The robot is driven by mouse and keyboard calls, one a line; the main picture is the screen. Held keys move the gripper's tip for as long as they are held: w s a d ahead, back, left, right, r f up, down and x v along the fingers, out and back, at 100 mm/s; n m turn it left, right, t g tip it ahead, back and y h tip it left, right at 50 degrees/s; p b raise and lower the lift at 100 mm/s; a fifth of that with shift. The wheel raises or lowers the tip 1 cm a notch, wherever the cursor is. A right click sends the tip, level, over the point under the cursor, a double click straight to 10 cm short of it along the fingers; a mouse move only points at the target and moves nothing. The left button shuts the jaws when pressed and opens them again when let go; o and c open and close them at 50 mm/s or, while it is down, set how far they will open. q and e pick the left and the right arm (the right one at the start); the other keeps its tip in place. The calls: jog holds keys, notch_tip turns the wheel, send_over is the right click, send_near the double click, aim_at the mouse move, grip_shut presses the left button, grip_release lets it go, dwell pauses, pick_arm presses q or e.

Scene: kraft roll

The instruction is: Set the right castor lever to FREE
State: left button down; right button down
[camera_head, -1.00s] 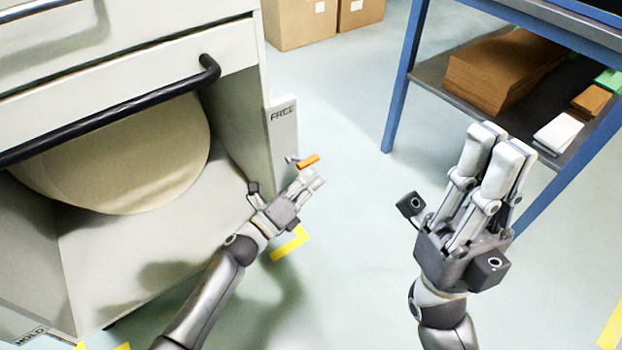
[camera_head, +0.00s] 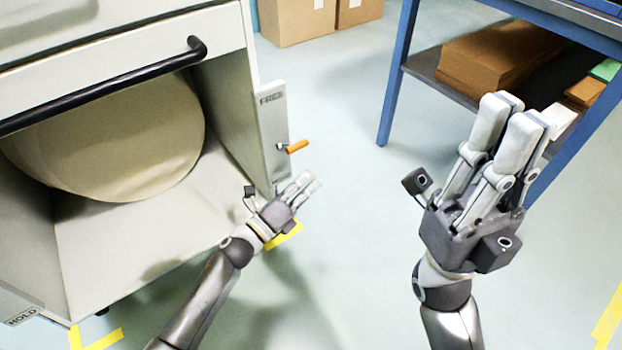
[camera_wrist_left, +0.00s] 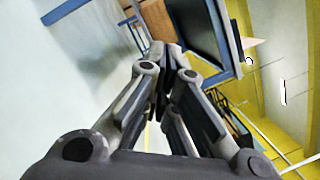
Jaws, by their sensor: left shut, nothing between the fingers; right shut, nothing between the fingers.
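The right castor lever (camera_head: 298,146) is a small orange handle on a short metal pivot, on the cabinet's right side panel (camera_head: 273,130). It points out to the right and slightly up, below the FREE label (camera_head: 271,98). My left gripper (camera_head: 308,184) is shut and empty, a little below the lever and apart from it. It also shows in the left wrist view (camera_wrist_left: 168,75), where the lever is not visible. My right gripper (camera_head: 528,115) is shut and empty, raised to the right, well away from the lever.
A cabinet with a black bar handle (camera_head: 110,88) and a large kraft roll (camera_head: 120,140) fills the left. A HOLD label (camera_head: 21,316) is at its lower left. A blue-framed shelf (camera_head: 398,75) stands at the right; cartons (camera_head: 297,20) stand behind. The middle floor is clear.

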pick_arm(q)
jog(key=p+v, duration=0.2)
jog(key=v, duration=0.7)
jog(key=shift+a, duration=0.2)
jog(key=shift+w+r, duration=0.1)
